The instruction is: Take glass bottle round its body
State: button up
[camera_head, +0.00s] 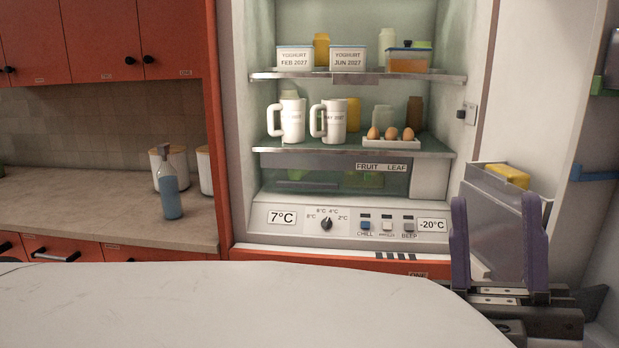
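A glass bottle (171,195) with blue contents and a grey top stands upright on the counter at the left, in front of white canisters. Its body shows unobstructed. My gripper (496,200) is at the lower right, far from the bottle, with its two purple fingers upright and wide apart. A grey bin shows between and behind the fingers; I see no grip on it.
The open fridge (350,258) stands in the middle, its shelves holding mugs, eggs and yoghurt boxes. The grey bin (495,235) with a yellow item is at the right. White canisters (205,170) stand behind the bottle. A pale tabletop (230,305) fills the foreground.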

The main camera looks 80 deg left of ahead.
aim_at(166, 175)
jog(key=u, duration=3.4)
jog(key=i+j+z, duration=0.2)
jog(key=i+z, duration=0.2)
jog(key=i+j+z, duration=0.25)
jog(key=z, duration=0.2)
jog(key=i+j+z, duration=0.4)
jog(key=k+j, duration=0.05)
jog(key=k, duration=0.05)
